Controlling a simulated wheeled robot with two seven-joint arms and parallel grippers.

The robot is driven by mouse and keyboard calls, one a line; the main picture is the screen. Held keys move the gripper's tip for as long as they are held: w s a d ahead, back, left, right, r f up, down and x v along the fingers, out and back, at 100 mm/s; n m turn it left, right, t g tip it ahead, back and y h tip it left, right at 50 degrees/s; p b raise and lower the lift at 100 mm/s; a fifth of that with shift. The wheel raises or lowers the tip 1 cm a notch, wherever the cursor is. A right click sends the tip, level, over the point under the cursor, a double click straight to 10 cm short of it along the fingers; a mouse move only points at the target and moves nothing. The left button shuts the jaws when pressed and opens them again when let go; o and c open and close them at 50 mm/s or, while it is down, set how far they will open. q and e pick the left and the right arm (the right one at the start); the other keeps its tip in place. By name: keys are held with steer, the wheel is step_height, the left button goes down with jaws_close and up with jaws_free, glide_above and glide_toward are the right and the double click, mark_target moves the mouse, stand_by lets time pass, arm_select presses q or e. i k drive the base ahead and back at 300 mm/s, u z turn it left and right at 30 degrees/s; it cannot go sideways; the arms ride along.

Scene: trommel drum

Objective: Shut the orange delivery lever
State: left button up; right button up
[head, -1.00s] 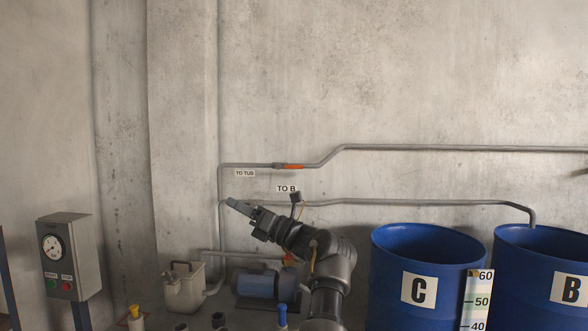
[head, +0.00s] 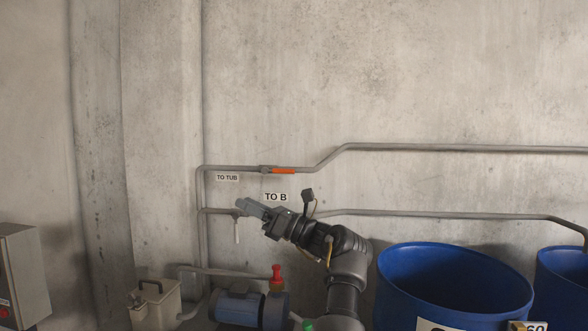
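The orange lever (head: 284,171) lies flat along the upper wall pipe, just right of its grey valve body. The "TO TUB" label (head: 228,177) is below and left of it. A pale lever (head: 237,231) hangs down from the lower pipe beside the fingertips; contact cannot be told.
A blue drum (head: 450,285) stands right of my arm, another (head: 562,275) at the right edge. A blue pump (head: 238,308), a red-topped item (head: 276,278) and a beige container (head: 155,305) are below. The wall above the upper pipe is clear.

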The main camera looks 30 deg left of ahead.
mark_target(284, 171)
steer(key=i, duration=1.15)
